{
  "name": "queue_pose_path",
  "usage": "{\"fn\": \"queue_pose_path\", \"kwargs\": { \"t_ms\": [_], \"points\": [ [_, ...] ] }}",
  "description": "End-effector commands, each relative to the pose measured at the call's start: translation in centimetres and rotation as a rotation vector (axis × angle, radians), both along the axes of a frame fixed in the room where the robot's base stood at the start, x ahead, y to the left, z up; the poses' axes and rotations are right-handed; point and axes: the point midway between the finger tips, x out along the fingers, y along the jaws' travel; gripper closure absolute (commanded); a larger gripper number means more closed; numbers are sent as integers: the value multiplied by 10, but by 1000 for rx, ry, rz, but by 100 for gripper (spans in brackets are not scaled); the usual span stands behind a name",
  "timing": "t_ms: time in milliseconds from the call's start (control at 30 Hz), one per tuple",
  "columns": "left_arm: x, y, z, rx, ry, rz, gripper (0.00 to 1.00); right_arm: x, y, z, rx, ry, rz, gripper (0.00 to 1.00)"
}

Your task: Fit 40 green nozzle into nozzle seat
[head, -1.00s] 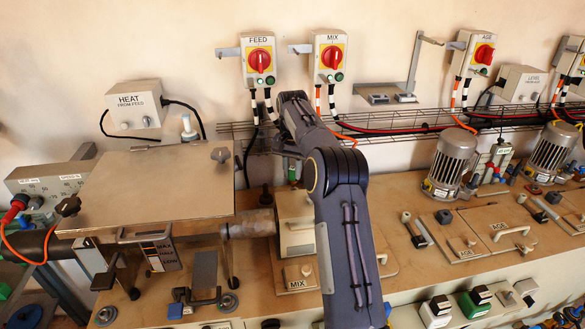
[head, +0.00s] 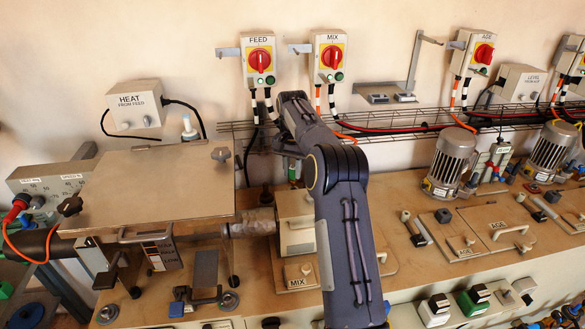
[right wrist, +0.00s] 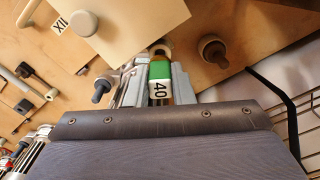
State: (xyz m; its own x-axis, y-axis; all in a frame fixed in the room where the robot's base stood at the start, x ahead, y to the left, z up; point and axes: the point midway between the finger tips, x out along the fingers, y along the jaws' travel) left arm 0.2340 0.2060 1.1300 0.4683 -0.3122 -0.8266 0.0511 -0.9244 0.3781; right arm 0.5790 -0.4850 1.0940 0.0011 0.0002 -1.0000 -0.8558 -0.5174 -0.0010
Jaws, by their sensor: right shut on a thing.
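My right gripper (right wrist: 160,88) is shut on the 40 green nozzle (right wrist: 160,70) in the right wrist view. The nozzle has a green band and a white label reading 40. Its far end lies near the edge of a cream-coloured block and cannot be made out clearly. In the head view a bit of green from the nozzle (head: 292,172) shows behind the MIX block, beside my right arm. My right gripper is mostly hidden there by its arm. I cannot pick out the nozzle seat for certain. My left gripper is not in view.
The cream MIX block (head: 297,238) stands just in front of the gripper. A wide metal plate (head: 155,185) covers the unit to its left. A wire cable tray (head: 400,120) runs along the wall behind. Motors (head: 451,160) stand to the right.

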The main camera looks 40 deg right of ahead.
Motion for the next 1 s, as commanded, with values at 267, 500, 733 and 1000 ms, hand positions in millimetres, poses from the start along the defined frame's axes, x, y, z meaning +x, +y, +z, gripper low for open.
{"fn": "queue_pose_path", "kwargs": {
  "t_ms": [267, 500, 733, 1000],
  "points": [
    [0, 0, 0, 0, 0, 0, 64, 0, 0, 0, 0, 0, 0, 100],
    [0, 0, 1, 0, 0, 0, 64, 0, 0, 0, 0, 0, 0, 100],
    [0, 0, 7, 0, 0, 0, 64, 0, 0, 1, 1, 2, 0, 100],
    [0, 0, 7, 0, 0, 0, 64, 0, 0, -1, 1, 1, 0, 100]
  ]
}}
